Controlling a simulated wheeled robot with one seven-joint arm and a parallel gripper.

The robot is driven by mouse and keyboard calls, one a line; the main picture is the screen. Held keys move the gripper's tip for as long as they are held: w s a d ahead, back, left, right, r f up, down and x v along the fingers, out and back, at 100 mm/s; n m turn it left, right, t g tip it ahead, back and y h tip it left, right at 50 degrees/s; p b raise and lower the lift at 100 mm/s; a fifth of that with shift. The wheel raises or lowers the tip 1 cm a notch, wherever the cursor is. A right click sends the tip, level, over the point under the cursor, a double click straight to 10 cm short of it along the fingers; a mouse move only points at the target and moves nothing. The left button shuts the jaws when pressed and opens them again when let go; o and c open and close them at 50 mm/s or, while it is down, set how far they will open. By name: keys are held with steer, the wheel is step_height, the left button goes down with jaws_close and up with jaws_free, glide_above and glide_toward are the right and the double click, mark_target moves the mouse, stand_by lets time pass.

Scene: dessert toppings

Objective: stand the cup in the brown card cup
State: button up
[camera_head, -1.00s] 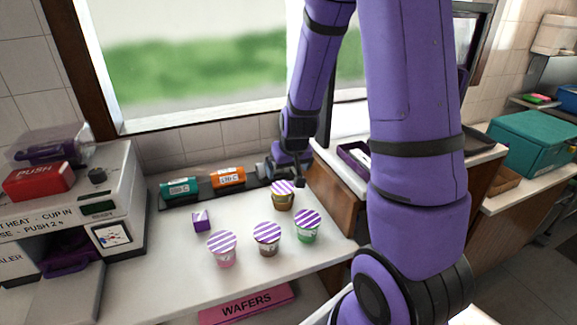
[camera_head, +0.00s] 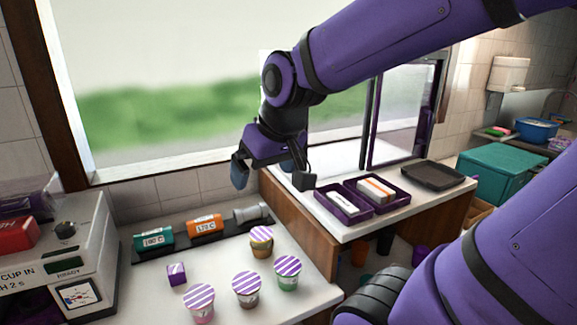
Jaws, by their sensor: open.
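Several cups with purple-and-white striped lids stand upright on the white counter: a golden-brown one (camera_head: 262,247) at the back, a green one (camera_head: 287,285), a brown-grey one (camera_head: 247,303) and a pink one (camera_head: 201,317). I cannot tell which of these the task means, or whether one is the brown card cup. My gripper (camera_head: 271,175) hangs in the air above and behind the golden-brown cup, pointing down. Its jaws are apart and nothing shows between them. It touches no cup.
A small purple box (camera_head: 176,274) lies left of the cups. A dark rack (camera_head: 148,252) with labelled rolls and a grey cylinder is behind them. The sealer machine (camera_head: 75,262) is at left. Purple trays (camera_head: 338,211) stand on the higher right counter (camera_head: 405,205).

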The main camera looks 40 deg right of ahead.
steer(key=s+a+r, duration=0.1)
steer(key=s+r, duration=0.2)
steer(key=s, duration=0.5)
steer(key=shift+a+r+n, duration=0.2)
steer(key=shift+r+n, duration=0.1)
